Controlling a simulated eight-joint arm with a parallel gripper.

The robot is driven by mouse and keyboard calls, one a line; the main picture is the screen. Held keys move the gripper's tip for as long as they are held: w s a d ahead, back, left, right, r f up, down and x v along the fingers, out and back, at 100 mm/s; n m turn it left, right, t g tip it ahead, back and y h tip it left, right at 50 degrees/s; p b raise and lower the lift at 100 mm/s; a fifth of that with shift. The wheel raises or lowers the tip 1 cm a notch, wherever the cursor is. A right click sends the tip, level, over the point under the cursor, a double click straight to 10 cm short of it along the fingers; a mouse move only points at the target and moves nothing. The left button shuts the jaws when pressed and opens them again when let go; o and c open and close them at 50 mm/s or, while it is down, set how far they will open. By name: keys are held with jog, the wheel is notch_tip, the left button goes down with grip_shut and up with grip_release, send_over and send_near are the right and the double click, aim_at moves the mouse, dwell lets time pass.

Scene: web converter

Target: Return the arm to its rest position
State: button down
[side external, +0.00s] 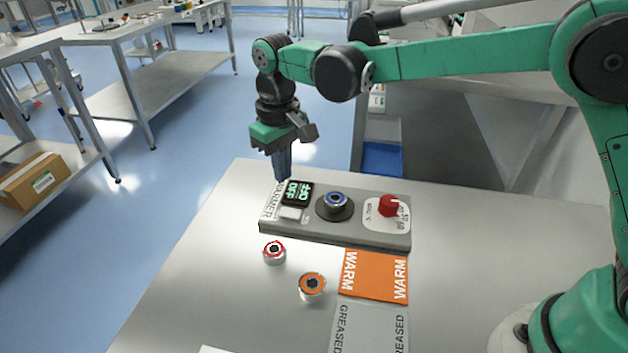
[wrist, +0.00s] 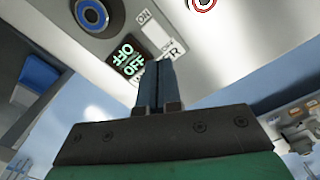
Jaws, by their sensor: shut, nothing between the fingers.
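My gripper (side external: 283,172) is shut and empty, pointing down just behind the left end of the grey warmer unit (side external: 365,231). In the wrist view its closed fingers (wrist: 157,75) overlap the picture of the unit's panel near the display. The display (side external: 297,193) reads OFF in green; the line above it is hard to read. It also shows in the wrist view (wrist: 126,60). I cannot tell whether the fingertips touch the unit.
A blue-centred ring part (side external: 336,201) sits on the unit's dark round plate, left of a red knob (side external: 388,205). A red-ringed part (side external: 274,252) and an orange-ringed part (side external: 312,286) stand in front. Orange WARM (side external: 375,275) and grey GREASED (side external: 369,330) mats lie on the table.

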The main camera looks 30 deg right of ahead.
jog(key=s+d+r+m+t, duration=0.2)
jog(key=s+d+r+t, duration=0.2)
jog(key=s+d+r, duration=0.4)
jog(key=s+d+f+m+t, duration=0.1)
jog(key=s+d+f+t, duration=0.2)
jog(key=s+d+f, duration=0.1)
jog(key=shift+s+d, duration=0.9)
jog(key=shift+d, duration=0.1)
jog(key=w+a+r+n+g, duration=0.1)
jog(key=w+a+n+g, duration=0.2)
jog(key=n, duration=1)
jog(key=w+a+r+n+g, duration=0.2)
jog(key=w+a+n+g, duration=0.2)
jog(key=w+a+n, duration=0.5)
jog(key=shift+w+a+n, duration=0.2)
jog(key=shift+a+n, duration=0.2)
jog(key=shift+n, duration=2.1)
